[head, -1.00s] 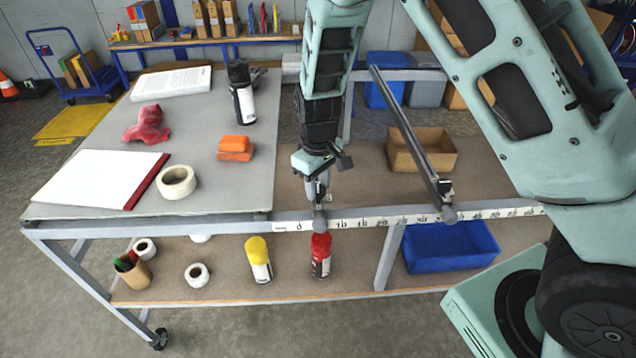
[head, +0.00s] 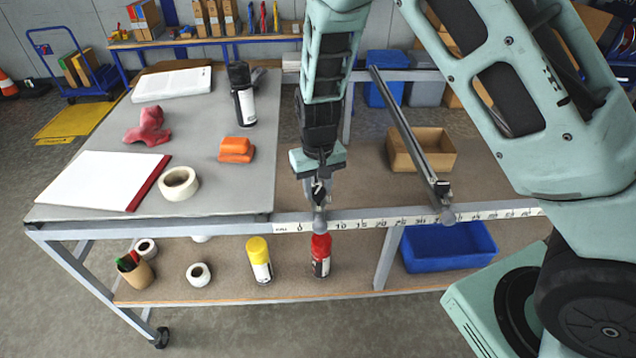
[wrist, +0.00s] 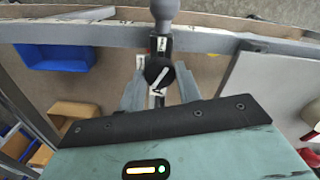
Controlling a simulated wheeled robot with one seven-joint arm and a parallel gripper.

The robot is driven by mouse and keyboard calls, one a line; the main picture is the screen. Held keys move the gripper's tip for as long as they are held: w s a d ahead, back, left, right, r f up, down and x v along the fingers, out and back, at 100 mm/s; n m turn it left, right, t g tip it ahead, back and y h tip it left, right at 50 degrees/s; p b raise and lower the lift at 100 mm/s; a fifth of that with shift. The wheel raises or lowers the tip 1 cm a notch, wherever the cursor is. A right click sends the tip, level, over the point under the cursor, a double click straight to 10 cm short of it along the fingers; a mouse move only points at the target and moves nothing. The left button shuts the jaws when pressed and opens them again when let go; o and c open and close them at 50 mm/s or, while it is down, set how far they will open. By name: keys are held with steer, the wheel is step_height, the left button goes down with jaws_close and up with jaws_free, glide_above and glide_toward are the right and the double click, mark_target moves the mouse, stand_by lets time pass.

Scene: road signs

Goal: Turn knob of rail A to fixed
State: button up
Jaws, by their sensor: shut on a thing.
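The black round knob (wrist: 153,70) sits between the two grey fingers of my gripper (wrist: 159,84) in the wrist view. The fingers press on its sides. A white pointer line on the knob slants from lower left to upper right. Small white labels lie above and left of the knob; their text is too small to read. The knob is on a rail with a grey ball end (wrist: 165,8), which also shows at the table's front edge in the head view (head: 319,215). My gripper (head: 319,190) points down there and hides most of that rail.
A second rail (head: 408,130) crosses the frame to the right, above a cardboard box (head: 436,150). A ruler strip (head: 375,223) runs along the front bar. The grey tabletop (head: 215,195) at left holds a book, tape and other items. Bottles and a blue bin (head: 450,254) are below.

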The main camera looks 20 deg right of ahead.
mark_target(318, 190)
steer(key=m+p, duration=0.2)
steer(key=m, duration=0.4)
steer(key=shift+r, duration=0.15)
steer(key=m+p, duration=0.2)
steer(key=m, duration=0.4)
steer(key=shift+w, duration=0.1)
steer(key=shift+m, duration=0.3)
steer(key=o, duration=1)
step_height(318, 190, up, 17)
steer(key=b, duration=0.2)
steer(key=shift+b, duration=0.35)
steer(key=s+a+f+n+b, duration=0.1)
steer(key=s+a+n+b, duration=0.1)
steer(key=s+n, duration=0.8)
steer(key=s+a+f+n+b, duration=0.1)
steer(key=s+a+n+b, duration=0.2)
steer(key=s+n, duration=0.7)
steer(key=s+a, duration=0.1)
steer(key=s, duration=0.6)
steer(key=shift+s+a+f+n+y, duration=0.2)
steer(key=shift+a+f+n+y, duration=0.1)
steer(key=shift+f, duration=0.1)
